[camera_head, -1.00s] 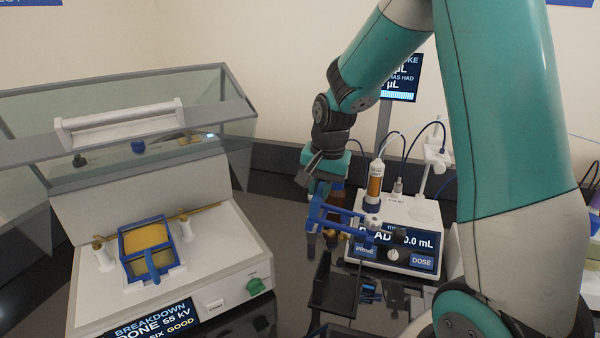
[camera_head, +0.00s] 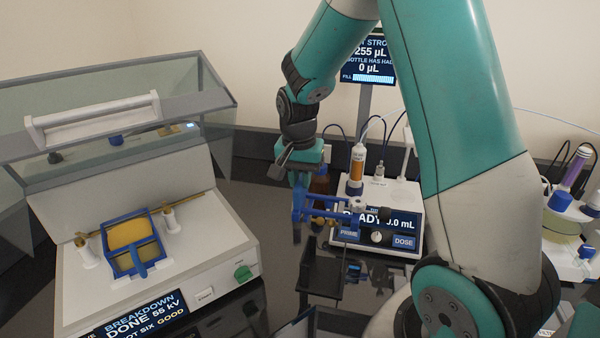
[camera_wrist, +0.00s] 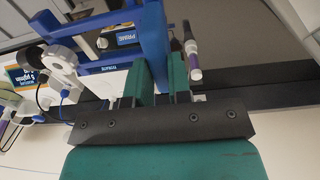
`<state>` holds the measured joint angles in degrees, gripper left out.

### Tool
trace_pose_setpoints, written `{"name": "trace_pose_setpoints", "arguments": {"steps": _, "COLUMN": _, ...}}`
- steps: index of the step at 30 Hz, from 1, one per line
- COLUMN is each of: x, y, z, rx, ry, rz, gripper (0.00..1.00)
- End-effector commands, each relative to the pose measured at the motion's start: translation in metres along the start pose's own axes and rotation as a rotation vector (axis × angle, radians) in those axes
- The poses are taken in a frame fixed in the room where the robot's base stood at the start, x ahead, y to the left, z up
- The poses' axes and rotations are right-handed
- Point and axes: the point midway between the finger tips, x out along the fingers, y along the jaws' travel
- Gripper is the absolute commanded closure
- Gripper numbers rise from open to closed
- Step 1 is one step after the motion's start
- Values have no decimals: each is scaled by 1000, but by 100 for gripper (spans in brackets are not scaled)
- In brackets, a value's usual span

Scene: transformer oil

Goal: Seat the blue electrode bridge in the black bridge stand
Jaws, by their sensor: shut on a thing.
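The blue electrode bridge (camera_head: 315,202) is a blue frame with small brass-coloured and dark parts. My gripper (camera_head: 303,182) is shut on it and holds it in the air, roughly level. In the wrist view the bridge (camera_wrist: 154,42) stands between and beyond the green fingers of my gripper (camera_wrist: 160,78). The black bridge stand (camera_head: 322,275) is on the dark bench below the bridge in the head view. The bridge is apart from the stand. The height of the gap is hard to judge.
The breakdown tester (camera_head: 195,262), lid raised, holds a blue-framed oil cell (camera_head: 130,236) at left. More equipment (camera_head: 570,235) stands at right.

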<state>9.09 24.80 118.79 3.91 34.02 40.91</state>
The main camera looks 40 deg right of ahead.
Motion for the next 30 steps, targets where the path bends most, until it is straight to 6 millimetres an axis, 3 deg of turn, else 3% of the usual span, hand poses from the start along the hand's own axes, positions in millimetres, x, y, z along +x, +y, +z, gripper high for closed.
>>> {"name": "trace_pose_setpoints", "arguments": {"steps": 18, "x": 61, "y": -1, "z": 4, "rx": 0, "ry": 1, "rz": -2, "gripper": 100}}
{"name": "trace_pose_setpoints", "arguments": {"steps": 30, "x": 82, "y": -2, "z": 5, "rx": 0, "ry": 2, "rz": -3, "gripper": 100}}
